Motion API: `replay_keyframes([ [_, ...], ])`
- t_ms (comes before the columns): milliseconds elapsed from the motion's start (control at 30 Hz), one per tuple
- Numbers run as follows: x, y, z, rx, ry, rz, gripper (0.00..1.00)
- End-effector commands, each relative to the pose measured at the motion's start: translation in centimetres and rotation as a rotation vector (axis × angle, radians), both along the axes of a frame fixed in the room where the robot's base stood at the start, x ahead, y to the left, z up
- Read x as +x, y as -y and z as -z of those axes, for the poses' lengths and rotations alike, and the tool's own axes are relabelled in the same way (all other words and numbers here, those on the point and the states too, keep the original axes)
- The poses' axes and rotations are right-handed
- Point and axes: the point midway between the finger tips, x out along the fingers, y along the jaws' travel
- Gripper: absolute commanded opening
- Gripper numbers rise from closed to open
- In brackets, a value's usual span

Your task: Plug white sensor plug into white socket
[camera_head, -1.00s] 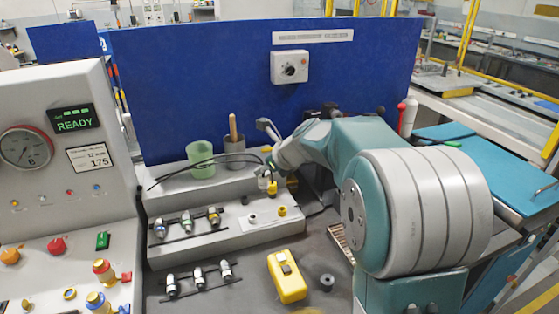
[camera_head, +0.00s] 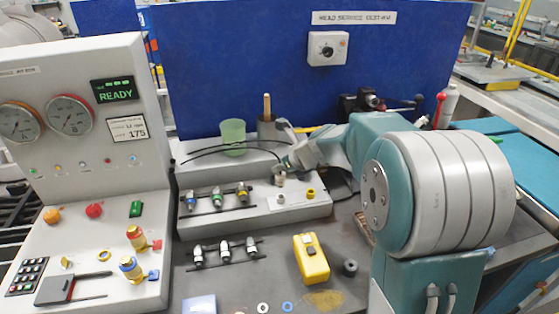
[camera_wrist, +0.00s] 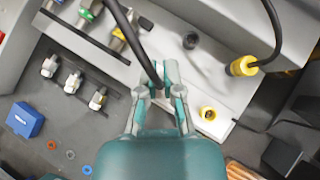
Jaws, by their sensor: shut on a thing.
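My gripper (camera_wrist: 167,92) is shut on the white sensor plug (camera_head: 280,178), which points down in the head view. In the wrist view the fingers hide most of the plug, and its black cable (camera_wrist: 134,36) runs up and away. The plug appears a little above the white socket (camera_head: 280,199) on the pale front plate, with a small gap. In the wrist view that socket is hidden behind my gripper. The yellow socket (camera_head: 310,194) is just right of it and also shows in the wrist view (camera_wrist: 208,113).
A yellow plug (camera_wrist: 243,66) with its own black cable and a grey round holder (camera_wrist: 190,40) are on the ledge behind. Fittings (camera_head: 217,199) stand left of the plate. A yellow device (camera_head: 311,259) lies in front. A green cup (camera_head: 233,137) stands behind.

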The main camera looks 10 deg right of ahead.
Motion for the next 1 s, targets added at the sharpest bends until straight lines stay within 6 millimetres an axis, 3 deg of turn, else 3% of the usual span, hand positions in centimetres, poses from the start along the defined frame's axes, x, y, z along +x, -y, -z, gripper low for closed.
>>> replay_keyframes([
  [333,0.0,0.0,2.3,0.001,0.000,0.001,0.00],
  [1000,-0.1,0.1,2.6,0.000,0.001,0.001,0.00],
])
